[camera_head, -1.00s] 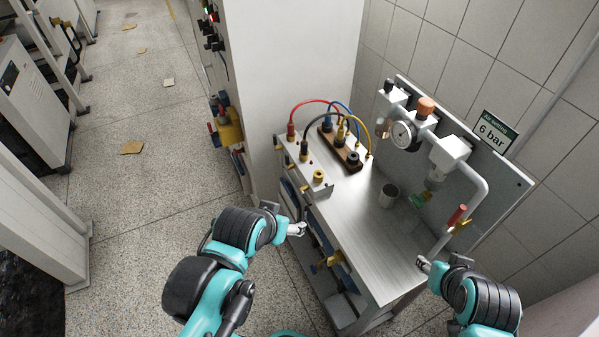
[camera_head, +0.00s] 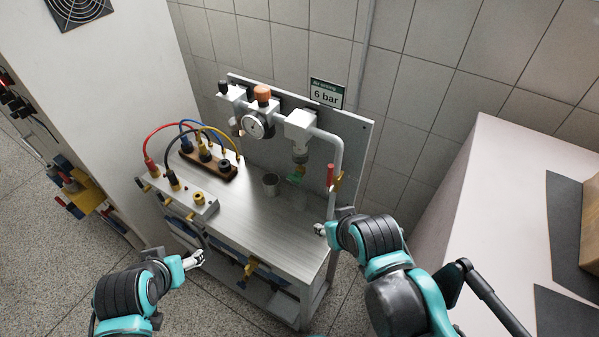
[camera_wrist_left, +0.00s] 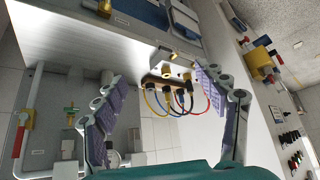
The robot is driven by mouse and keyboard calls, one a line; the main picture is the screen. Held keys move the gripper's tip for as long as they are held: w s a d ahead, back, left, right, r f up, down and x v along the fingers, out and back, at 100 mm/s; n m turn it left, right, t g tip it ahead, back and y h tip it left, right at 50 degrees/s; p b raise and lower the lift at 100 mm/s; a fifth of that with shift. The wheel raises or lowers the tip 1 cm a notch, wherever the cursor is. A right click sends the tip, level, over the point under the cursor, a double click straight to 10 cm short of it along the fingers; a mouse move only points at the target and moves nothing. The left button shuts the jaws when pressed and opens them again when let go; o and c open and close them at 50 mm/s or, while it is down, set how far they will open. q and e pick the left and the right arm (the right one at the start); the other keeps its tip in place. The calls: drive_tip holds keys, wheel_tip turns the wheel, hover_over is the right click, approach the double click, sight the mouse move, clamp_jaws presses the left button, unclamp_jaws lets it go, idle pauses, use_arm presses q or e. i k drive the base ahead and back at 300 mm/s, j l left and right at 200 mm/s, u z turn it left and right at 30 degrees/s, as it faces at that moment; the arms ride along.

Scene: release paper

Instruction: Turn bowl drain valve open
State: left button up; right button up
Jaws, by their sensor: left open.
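The green drain valve (camera_head: 296,177) hangs below the filter bowl (camera_head: 300,155), under a white block on the panel at the back of the steel bench. The green part also shows at the left of the left wrist view (camera_wrist_left: 70,121). My left gripper (camera_head: 197,259) is off the bench's front edge, well away from the valve. In the left wrist view its two fingers (camera_wrist_left: 160,80) are spread wide with nothing between them. My right gripper (camera_head: 321,229) is near the bench's right edge, below the red-handled lever; its finger opening is too small to read.
A metal cup (camera_head: 270,185) stands near the valve. A pressure gauge (camera_head: 254,126) and a red-handled lever (camera_head: 330,176) flank it. Coloured cables (camera_head: 183,130) arch over the bench's left part. The steel top's (camera_head: 260,220) front middle is clear. A white cabinet stands left.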

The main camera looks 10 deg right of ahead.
sight(296, 178)
drive_tip(key=k+j+z, duration=0.1)
drive_tip(key=j+z, duration=0.2)
drive_tip(key=k+j+z, duration=0.3)
drive_tip(key=j+z, duration=0.3)
drive_tip(key=k, duration=0.05)
